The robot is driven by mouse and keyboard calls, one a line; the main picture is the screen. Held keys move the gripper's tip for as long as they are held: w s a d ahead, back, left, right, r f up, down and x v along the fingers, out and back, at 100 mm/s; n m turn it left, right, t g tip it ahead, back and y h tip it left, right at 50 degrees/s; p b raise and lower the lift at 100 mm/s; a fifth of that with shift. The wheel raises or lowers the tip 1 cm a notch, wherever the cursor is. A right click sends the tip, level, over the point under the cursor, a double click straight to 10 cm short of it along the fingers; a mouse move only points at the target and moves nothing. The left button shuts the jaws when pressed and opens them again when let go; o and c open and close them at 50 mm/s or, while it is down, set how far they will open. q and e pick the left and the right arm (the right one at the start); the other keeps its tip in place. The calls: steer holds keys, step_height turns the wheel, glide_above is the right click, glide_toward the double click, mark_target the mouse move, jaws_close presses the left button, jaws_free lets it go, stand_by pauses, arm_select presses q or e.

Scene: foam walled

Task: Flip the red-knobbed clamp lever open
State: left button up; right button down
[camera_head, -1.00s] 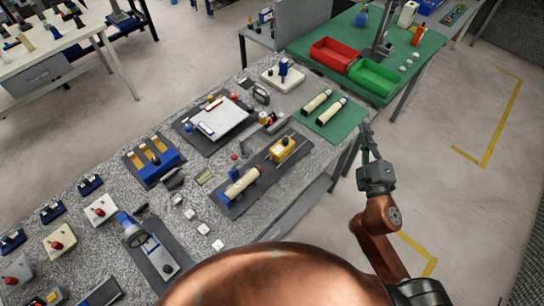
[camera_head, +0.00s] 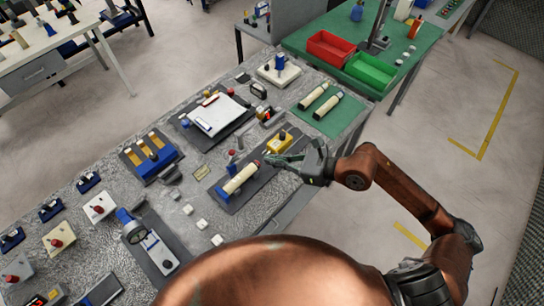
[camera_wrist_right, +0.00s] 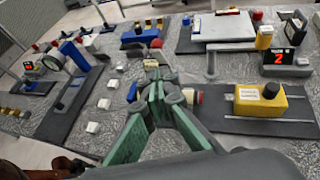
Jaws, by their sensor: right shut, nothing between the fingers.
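The small red knob (camera_head: 231,153) of the clamp stands beside the blue fixture (camera_head: 222,191) that carries a cream cylinder (camera_head: 240,179) on a dark plate. In the right wrist view the red knob (camera_wrist_right: 157,44) sits beyond my fingertips, above a grey metal part. My right gripper (camera_head: 272,160) reaches in from the right, just past the cylinder's right end; its fingers are shut and empty. In the right wrist view the green-padded gripper (camera_wrist_right: 158,92) hides much of the fixture and cylinder. It looks apart from the knob. My left gripper is not in view.
A yellow block (camera_head: 279,142) with a black knob stands on the same dark plate, close to my right gripper. A clipboard (camera_head: 217,115) lies behind. Several white cubes lie in front. A green mat (camera_head: 343,119) with two cylinders is at the back right.

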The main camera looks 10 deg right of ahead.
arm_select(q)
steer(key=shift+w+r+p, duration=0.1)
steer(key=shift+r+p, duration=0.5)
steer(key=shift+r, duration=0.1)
arm_select(e)
steer(key=r+x, duration=0.1)
steer(key=x, duration=0.9)
steer(key=shift+w+a, duration=0.3)
steer(key=shift+a, duration=0.25)
